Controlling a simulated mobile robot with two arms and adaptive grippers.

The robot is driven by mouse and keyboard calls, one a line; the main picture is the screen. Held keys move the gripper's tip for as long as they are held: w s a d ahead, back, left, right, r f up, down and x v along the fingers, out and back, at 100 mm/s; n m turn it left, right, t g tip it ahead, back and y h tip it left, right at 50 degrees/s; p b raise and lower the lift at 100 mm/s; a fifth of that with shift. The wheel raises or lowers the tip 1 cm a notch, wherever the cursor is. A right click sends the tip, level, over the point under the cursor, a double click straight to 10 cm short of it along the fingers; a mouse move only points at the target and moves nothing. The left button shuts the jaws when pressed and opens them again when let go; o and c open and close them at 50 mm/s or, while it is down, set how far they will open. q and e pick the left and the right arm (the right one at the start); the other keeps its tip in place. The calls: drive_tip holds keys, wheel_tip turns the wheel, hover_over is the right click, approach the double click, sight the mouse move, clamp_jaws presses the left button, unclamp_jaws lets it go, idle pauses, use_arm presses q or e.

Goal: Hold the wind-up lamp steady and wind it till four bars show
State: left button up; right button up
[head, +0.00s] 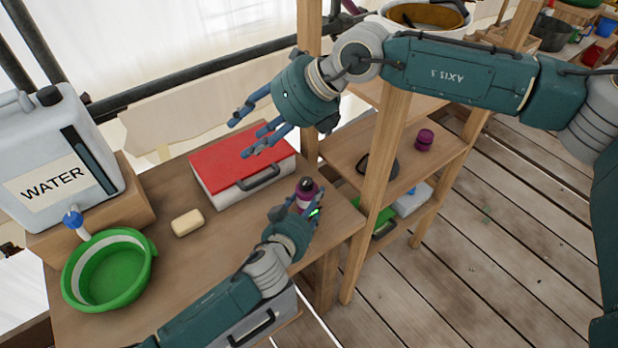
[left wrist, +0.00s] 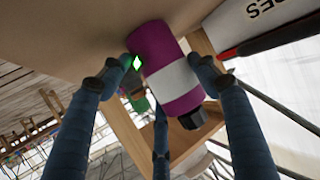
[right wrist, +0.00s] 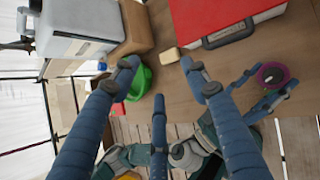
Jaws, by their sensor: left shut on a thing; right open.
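The wind-up lamp (head: 304,193), a purple cylinder with a white band and a dark knob on top, is upright at the table's right edge. In the left wrist view the lamp (left wrist: 175,75) runs between my fingers, its base close to the tabletop. My left gripper (head: 303,208) is shut on it. A small bright green mark shows beside the lamp and a finger; no bars can be read. My right gripper (head: 246,137) is open and empty above the red-lidded box, up and left of the lamp. The right wrist view shows the lamp (right wrist: 271,75) from above, right of the right gripper's fingers.
The red-lidded box (head: 215,165) stands behind the lamp. A soap bar (head: 187,223), green basin (head: 110,270) and water container (head: 50,150) are on the left. A wooden post (head: 380,170) and a shelf with a purple item (head: 425,139) are on the right. Bare tabletop (head: 220,255) lies left of the lamp.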

sight(308, 181)
drive_tip(key=d+f+t+h, duration=0.1)
drive_tip(key=d+f+h, duration=0.55)
drive_tip(key=d, duration=0.75)
drive_tip(key=shift+y, duration=0.55)
drive_tip(key=x, duration=1.3)
drive_tip(key=shift+w+d, duration=0.15)
drive_tip(key=shift+w, duration=0.05)
drive_tip(key=shift+c, duration=0.5)
drive_tip(key=c, duration=1)
